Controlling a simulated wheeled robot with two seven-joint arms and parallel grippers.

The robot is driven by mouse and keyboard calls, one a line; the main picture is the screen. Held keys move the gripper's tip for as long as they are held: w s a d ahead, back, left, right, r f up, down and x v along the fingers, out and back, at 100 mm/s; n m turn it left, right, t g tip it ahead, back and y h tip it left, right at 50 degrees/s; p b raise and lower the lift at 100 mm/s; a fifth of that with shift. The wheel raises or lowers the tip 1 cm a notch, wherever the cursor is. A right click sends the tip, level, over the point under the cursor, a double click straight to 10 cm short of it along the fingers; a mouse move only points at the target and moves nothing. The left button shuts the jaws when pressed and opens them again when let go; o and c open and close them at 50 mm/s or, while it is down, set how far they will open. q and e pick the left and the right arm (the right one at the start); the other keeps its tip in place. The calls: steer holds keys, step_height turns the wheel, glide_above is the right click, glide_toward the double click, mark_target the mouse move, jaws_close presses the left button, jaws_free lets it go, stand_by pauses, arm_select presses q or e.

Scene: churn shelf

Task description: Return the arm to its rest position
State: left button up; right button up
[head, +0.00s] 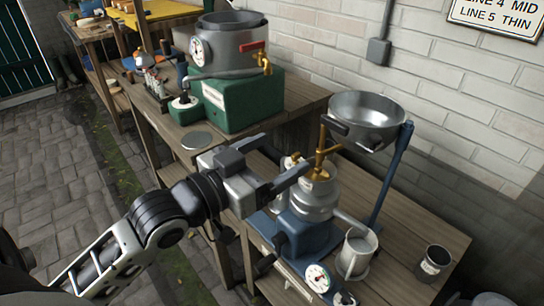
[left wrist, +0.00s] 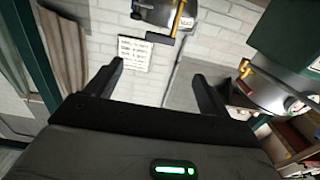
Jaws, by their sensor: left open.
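My left arm (head: 165,215) comes in from the lower left in the head view. My left gripper (head: 278,160) is open and empty, above the gap between the two wooden benches and to the left of the separator machine (head: 316,195). In the left wrist view the two dark fingers of the left gripper (left wrist: 158,70) stand apart with nothing between them. My right gripper is in neither view.
A steel bowl (head: 366,118) sits high on a blue stand. A steel cup (head: 357,250) and a dark cup (head: 433,262) stand on the near bench. A pot with a brass tap (head: 232,50) is on a green box (head: 240,100). Paving (head: 45,160) at left is clear.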

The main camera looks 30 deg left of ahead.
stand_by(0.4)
arm_select(q)
steer(key=s+d+f+g+y, duration=0.1)
steer(key=s+d+f+g, duration=0.2)
steer(key=f, duration=1.1)
steer(key=s+d+f+n+g+y, duration=0.1)
steer(key=s+d+f+g, duration=0.2)
steer(key=s+f, duration=0.4)
step_height(320, 180, down, 7)
steer(key=shift+d+f+g+y, duration=0.1)
steer(key=shift+d+g+y, duration=0.15)
steer(key=shift+g+y, duration=0.05)
